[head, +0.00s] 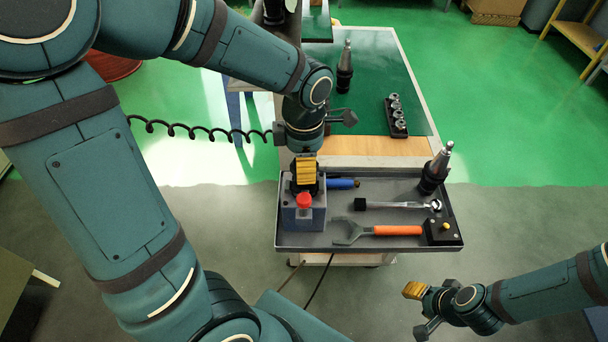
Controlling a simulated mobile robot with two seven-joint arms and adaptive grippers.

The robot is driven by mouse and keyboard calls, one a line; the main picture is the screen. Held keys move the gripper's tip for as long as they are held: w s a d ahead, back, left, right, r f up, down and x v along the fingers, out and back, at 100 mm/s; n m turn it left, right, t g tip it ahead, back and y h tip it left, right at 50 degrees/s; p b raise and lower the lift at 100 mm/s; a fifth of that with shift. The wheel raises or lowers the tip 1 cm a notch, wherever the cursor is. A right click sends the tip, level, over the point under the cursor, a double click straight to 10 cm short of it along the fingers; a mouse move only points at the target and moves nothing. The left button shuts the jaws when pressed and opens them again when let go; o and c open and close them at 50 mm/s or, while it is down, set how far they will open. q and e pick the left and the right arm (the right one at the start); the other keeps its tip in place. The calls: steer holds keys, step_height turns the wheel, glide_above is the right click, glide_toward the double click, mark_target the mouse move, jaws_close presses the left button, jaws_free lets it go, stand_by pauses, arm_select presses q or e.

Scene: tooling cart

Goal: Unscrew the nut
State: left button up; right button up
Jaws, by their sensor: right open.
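A blue-grey holding block (291,216) with a red knob (304,200) stands at the left end of the grey tray. My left gripper (305,172) points down over this block, one yellow fingertip pad towards me. It covers what is at the block's top, so I cannot make out a nut there or tell whether the fingers grip anything. An orange-handled spanner (385,231) lies at the tray's front. My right gripper (418,308) is open and empty, right of and in front of the tray.
Behind, the green cart top (375,70) carries another tool holder (345,68) and a rack of metal parts (396,117).

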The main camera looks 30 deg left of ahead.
arm_select(q)
steer(key=n, duration=0.5)
steer(key=shift+b, duration=0.35)
